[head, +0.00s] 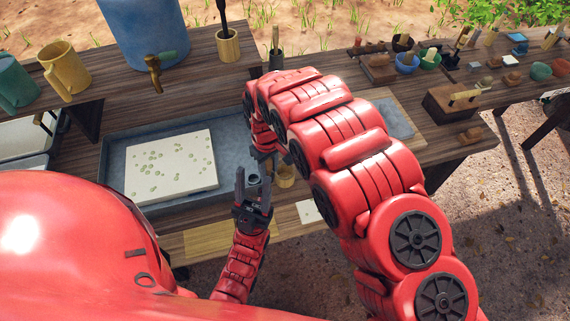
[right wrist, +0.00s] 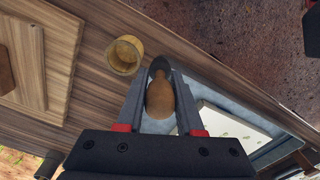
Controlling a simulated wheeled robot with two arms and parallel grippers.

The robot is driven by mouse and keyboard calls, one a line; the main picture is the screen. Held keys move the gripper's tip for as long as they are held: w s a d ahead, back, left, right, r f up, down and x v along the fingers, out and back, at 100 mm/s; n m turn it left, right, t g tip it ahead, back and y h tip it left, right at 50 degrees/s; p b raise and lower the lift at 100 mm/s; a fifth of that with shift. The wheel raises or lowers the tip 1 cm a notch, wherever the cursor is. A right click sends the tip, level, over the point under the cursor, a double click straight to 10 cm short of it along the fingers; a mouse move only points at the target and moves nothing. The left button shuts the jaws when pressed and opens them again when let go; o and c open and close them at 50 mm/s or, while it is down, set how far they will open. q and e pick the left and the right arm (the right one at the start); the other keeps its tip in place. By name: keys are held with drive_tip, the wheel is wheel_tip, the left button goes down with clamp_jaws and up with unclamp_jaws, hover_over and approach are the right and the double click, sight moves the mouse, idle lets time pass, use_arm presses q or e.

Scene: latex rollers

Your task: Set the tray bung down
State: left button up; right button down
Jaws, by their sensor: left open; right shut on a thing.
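The tray bung (right wrist: 160,98), a rounded brown piece with a dark tip, is held between the fingers of my right gripper (right wrist: 160,85) in the right wrist view. In the head view my right gripper (head: 266,158) is largely hidden by its own arm near the right end of the grey tray (head: 168,203); the bung cannot be made out there. The tray's edge also shows below the bung in the right wrist view (right wrist: 205,75). My left gripper (head: 254,184) is open and empty at the tray's near right corner.
A small yellowish cup (right wrist: 124,55) stands beside the right gripper; it also shows in the head view (head: 286,177). A pale speckled sheet (head: 170,165) lies in the tray. A blue barrel with a tap (head: 145,35) and mugs (head: 65,70) stand behind. Bowls (head: 407,62) and tools crowd the right bench.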

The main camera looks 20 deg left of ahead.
drive_tip(key=shift+w+d+f+b, duration=0.25)
drive_tip(key=shift+w+d+b, duration=0.05)
drive_tip(key=shift+w+d+f+p, duration=0.4)
drive_tip(key=shift+w+f+p, duration=0.25)
drive_tip(key=shift+w, duration=0.2)
drive_tip(key=shift+w+d+f+p, duration=0.35)
drive_tip(key=shift+w+f+p, duration=0.3)
drive_tip(key=shift+w, duration=0.25)
drive_tip(key=shift+w+d+f+p, duration=0.4)
drive_tip(key=shift+w+f+p, duration=0.1)
drive_tip(key=shift+w+p, duration=0.3)
drive_tip(key=shift+f, duration=0.15)
drive_tip(key=shift+w+f+b, duration=0.1)
drive_tip(key=shift+f+b, duration=0.5)
drive_tip(key=c, duration=0.5)
unclamp_jaws()
drive_tip(key=shift+c, duration=0.2)
